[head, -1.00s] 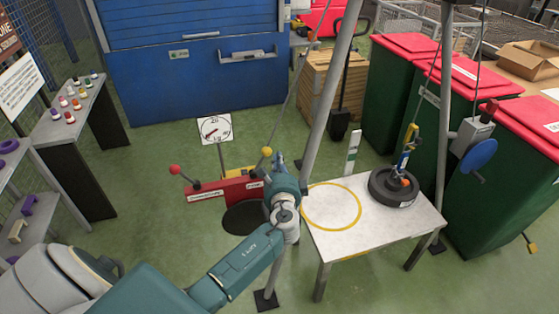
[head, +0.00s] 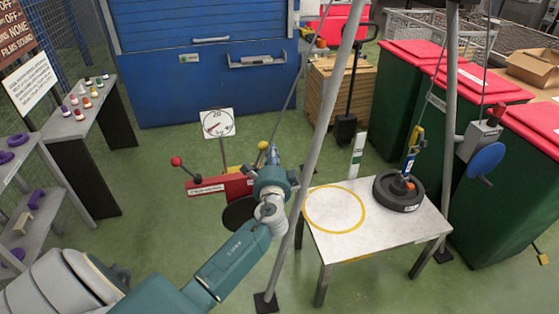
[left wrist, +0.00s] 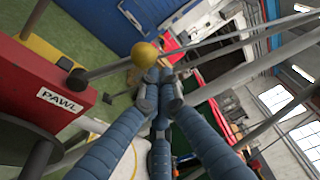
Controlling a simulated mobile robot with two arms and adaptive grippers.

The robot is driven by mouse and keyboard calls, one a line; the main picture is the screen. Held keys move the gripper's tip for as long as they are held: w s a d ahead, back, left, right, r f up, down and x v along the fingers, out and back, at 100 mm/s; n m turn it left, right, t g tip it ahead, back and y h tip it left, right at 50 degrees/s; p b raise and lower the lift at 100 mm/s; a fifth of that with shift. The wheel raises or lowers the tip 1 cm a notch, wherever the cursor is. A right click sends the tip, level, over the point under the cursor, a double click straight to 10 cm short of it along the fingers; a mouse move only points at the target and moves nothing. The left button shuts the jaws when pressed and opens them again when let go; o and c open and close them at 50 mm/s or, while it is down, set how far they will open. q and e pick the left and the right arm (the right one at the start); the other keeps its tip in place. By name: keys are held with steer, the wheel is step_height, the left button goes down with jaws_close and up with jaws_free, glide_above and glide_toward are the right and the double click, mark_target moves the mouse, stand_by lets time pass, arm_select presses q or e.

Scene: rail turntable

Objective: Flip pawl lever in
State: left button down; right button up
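The pawl lever is a dark rod with a yellow ball knob (head: 263,146) on the right of a red winch housing (head: 215,187). In the left wrist view the yellow knob (left wrist: 144,54) is just beyond my fingertips, and the rod runs left to the red housing with a "PAWL" label (left wrist: 63,101). My left gripper (left wrist: 160,82) has its blue fingers drawn together, with nothing seen between them. In the head view the left gripper (head: 273,155) is right beside the knob, partly hidden by my wrist. I cannot tell whether it touches. The right gripper is out of view.
A lever with a red knob (head: 175,161) stands at the housing's left. A dial gauge (head: 217,123) is behind. A grey tripod leg (head: 318,130) rises just right of my wrist.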

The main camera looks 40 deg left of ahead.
arm_select(q)
steer(key=s+n+b, duration=0.1)
steer(key=b, duration=0.1)
steer(key=s+a+n+b, duration=0.1)
steer(key=b, duration=0.1)
steer(key=shift+a+r+n+t, duration=0.1)
steer(key=shift+a+n+t, duration=0.1)
steer(key=shift+n+t, duration=0.1)
steer(key=s+a+n+y+b, duration=0.2)
steer(key=s+a+n+b, duration=0.2)
steer(key=n+b, duration=0.3)
steer(key=shift+s+a+r+t+b, duration=0.3)
steer(key=shift+s+b, duration=0.15)
steer(key=shift+b, duration=0.45)
steer(key=shift+n, duration=0.3)
